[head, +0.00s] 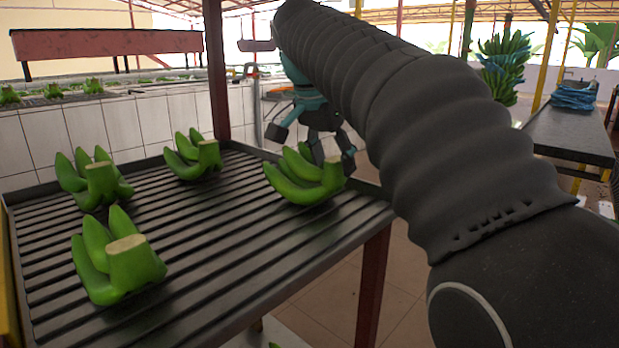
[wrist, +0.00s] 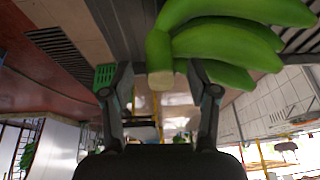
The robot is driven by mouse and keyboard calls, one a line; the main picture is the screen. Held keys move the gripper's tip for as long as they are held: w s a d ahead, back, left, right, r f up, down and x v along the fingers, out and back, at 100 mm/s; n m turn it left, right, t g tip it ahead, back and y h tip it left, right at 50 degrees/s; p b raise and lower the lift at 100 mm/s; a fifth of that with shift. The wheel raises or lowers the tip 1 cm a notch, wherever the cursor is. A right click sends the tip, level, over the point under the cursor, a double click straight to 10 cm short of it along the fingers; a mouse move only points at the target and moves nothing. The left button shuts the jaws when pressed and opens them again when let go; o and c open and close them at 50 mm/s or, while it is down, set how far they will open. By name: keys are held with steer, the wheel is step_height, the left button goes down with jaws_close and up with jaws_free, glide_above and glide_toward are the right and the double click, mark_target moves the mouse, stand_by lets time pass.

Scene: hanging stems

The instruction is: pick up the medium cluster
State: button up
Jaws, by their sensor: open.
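Several green banana clusters lie on the slatted dark table in the head view. One cluster (head: 300,183) sits at the table's right far edge, its cut crown toward the right. My gripper (head: 313,148) is just behind and above it, partly hidden by the cluster and my arm. In the wrist view my gripper (wrist: 160,78) is open, with the pale cut crown of this cluster (wrist: 225,40) between or just beyond the fingertips; contact cannot be told. Other clusters are at the front left (head: 118,262), far left (head: 95,182) and far middle (head: 194,157). Which is medium is not certain.
The slatted table (head: 215,245) has a low rim and bare slats between the clusters. A red post (head: 216,75) rises at its back edge. A dark side table (head: 570,132) and a hanging bunch (head: 503,65) stand at the right. A tiled trough is behind.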

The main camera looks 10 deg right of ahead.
jaws_close()
steer(key=shift+r, duration=0.1)
steer(key=shift+r, duration=0.5)
step_height(320, 180, up, 3)
steer(key=shift+p, duration=0.65)
steer(key=s+d+r, duration=0.7)
steer(key=s, duration=0.2)
steer(key=shift+s, duration=0.15)
steer(key=shift+d, duration=0.1)
